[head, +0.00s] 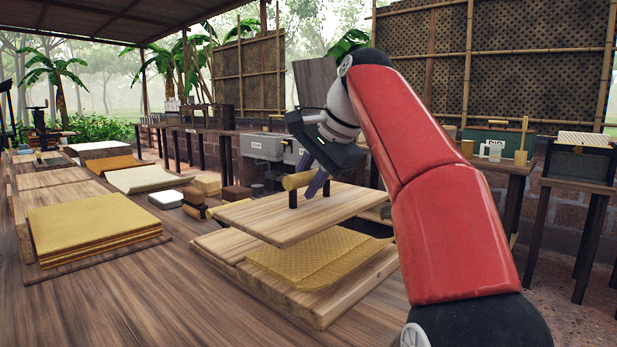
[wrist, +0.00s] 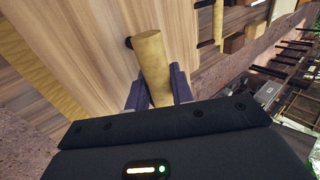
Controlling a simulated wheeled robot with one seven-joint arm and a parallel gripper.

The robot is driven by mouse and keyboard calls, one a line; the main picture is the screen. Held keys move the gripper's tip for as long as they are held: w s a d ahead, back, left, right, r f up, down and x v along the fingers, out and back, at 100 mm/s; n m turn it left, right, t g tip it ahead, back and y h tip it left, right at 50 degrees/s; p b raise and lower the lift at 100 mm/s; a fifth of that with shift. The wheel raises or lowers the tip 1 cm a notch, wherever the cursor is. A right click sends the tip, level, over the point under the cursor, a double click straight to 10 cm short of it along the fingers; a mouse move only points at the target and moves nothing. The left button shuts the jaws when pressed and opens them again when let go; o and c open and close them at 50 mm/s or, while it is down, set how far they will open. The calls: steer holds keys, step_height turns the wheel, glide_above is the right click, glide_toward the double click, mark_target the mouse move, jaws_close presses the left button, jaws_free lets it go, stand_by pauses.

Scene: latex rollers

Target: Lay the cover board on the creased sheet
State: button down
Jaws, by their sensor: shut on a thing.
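The cover board (head: 283,225) is a flat wooden board with a round wooden handle (head: 297,180) on two dark posts. My gripper (head: 314,181) is shut on the handle and holds the board in the air, roughly level. In the wrist view, the handle (wrist: 152,62) lies between the two fingers (wrist: 155,90), with the board (wrist: 75,45) behind it. The creased sheet (head: 318,262) is yellow and textured. It lies on a wooden block below the board, which is apart from it and hides its far part.
Small blocks (head: 207,185), a white piece (head: 166,199) and a pale curled sheet (head: 150,178) lie behind. The front of the wooden table (head: 150,300) is clear.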

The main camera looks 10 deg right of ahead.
mark_target(315, 204)
steer(key=shift+f+b, duration=2.1)
steer(key=shift+f, duration=1.2)
steer(key=shift+f, duration=0.3)
steer(key=c, duration=1.1)
jaws_free()
steer(key=shift+c, duration=0.2)
